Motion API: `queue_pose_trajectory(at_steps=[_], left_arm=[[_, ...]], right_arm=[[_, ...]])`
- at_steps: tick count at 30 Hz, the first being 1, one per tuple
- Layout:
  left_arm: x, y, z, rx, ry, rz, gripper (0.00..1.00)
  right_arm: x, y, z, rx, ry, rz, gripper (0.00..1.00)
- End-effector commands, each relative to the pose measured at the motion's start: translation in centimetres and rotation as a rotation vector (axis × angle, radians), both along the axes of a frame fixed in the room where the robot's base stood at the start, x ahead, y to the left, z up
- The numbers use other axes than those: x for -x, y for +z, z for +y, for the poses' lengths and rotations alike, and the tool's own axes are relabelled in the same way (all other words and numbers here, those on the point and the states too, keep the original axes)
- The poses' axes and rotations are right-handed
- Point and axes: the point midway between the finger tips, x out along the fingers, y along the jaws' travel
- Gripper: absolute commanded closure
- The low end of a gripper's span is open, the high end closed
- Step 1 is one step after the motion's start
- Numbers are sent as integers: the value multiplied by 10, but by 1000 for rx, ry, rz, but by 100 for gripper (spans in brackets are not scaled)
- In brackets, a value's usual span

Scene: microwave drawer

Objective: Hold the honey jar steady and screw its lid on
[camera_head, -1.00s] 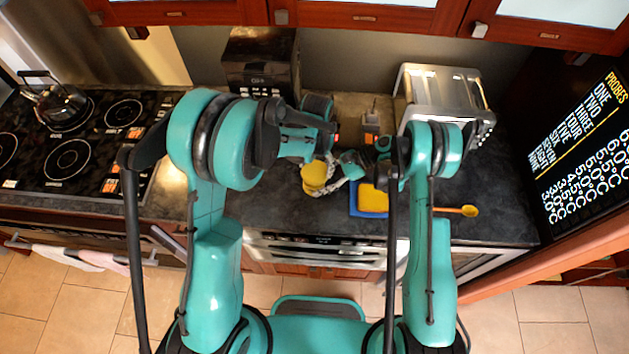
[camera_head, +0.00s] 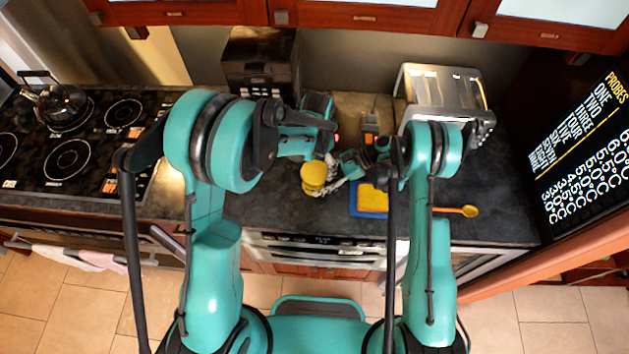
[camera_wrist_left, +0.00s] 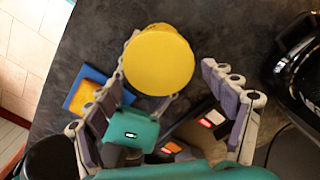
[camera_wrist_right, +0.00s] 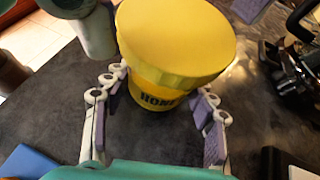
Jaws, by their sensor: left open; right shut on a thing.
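The honey jar (camera_head: 313,188) stands on the dark counter under a wide yellow lid (camera_head: 314,173). The right wrist view shows the jar body (camera_wrist_right: 150,97) with its HONEY label and the lid (camera_wrist_right: 178,40) sitting on top; how tightly it is seated cannot be told. My right gripper (camera_wrist_right: 160,85) is shut on the jar body, a finger on each side. My left gripper (camera_wrist_left: 165,90) is open above the jar, and the left wrist view shows the round lid top (camera_wrist_left: 158,60) between and beyond its spread fingers. In the head view my left wrist partly hides its fingers.
A metal toaster oven (camera_head: 440,95) and a dark appliance (camera_head: 260,65) stand behind. The stove with a kettle (camera_head: 62,105) is at left.

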Motion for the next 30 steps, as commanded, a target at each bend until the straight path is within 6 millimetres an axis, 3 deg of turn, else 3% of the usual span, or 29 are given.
queue_pose_trajectory(at_steps=[15,28,29,30], left_arm=[[0,41,1,-1,1,0,17],[0,44,1,-1,1,0,17],[0,44,1,-1,1,0,17],[0,43,1,-1,1,0,17]], right_arm=[[0,0,0,0,0,0,95],[0,0,0,0,0,0,95],[0,0,0,0,0,0,41],[0,0,0,0,0,0,30]])
